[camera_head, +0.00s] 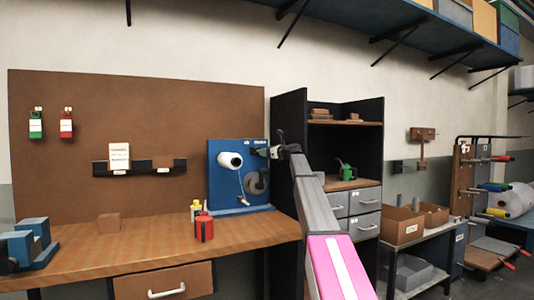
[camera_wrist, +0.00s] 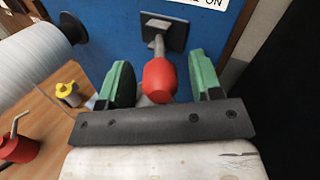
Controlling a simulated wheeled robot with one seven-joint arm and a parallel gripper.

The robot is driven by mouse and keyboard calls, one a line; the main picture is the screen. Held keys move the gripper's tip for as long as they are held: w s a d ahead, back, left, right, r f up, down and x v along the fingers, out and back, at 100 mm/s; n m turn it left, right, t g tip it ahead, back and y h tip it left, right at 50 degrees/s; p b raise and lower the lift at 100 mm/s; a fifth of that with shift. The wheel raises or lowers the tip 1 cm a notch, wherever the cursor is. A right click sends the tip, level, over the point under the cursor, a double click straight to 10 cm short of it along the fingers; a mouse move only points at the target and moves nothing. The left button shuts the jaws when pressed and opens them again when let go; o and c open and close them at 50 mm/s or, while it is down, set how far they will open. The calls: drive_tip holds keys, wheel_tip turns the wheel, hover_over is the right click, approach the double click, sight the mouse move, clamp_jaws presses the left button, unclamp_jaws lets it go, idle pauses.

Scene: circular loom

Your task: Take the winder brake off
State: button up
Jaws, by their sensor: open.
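The winder is a blue upright panel (camera_head: 225,190) on the workbench, with a white spool (camera_head: 230,160) and a dark round part (camera_head: 256,182). In the wrist view, a short lever with a red knob (camera_wrist: 160,79) sticks out from a dark square plate (camera_wrist: 164,30) on the blue panel (camera_wrist: 110,28). A white label (camera_wrist: 200,3) above it is cut off and shows "ON". My gripper (camera_wrist: 160,66) is open, its green-padded fingers on either side of the red knob with gaps visible. In the head view my gripper (camera_head: 266,152) is at the panel's upper right; the knob cannot be made out there.
The white spool (camera_wrist: 30,62) is left of my gripper, with thread running down. A red can (camera_head: 204,228) and a yellow-capped bottle (camera_head: 195,210) stand on the bench (camera_head: 150,243) below. A dark shelf cabinet (camera_head: 288,112) stands close on the right.

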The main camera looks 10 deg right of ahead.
clamp_jaws()
